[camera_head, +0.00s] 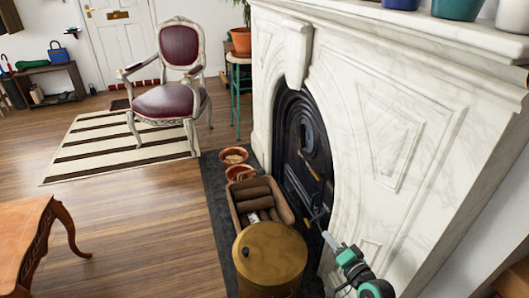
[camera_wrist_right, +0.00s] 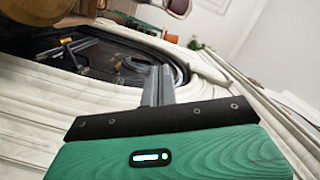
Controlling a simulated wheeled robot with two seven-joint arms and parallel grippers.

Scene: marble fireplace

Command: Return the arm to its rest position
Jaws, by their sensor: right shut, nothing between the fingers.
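My right gripper (camera_head: 330,240) is at the lower right of the head view, in front of the marble fireplace (camera_head: 395,135). Its grey fingers are shut and empty. In the right wrist view the gripper (camera_wrist_right: 158,84) points toward the dark fireplace opening (camera_wrist_right: 100,60), with its fingers together. In the head view the fingertips show beside the lower edge of the black fireplace insert (camera_head: 303,140); I cannot tell whether they touch it. My left gripper is not in view.
A brass bucket (camera_head: 270,258) with a lid stands on the dark hearth left of my right gripper. Behind it are a log basket (camera_head: 284,210) and terracotta pots (camera_head: 234,156). An orange wooden table (camera_head: 22,225) is at the left. The wooden floor between is clear.

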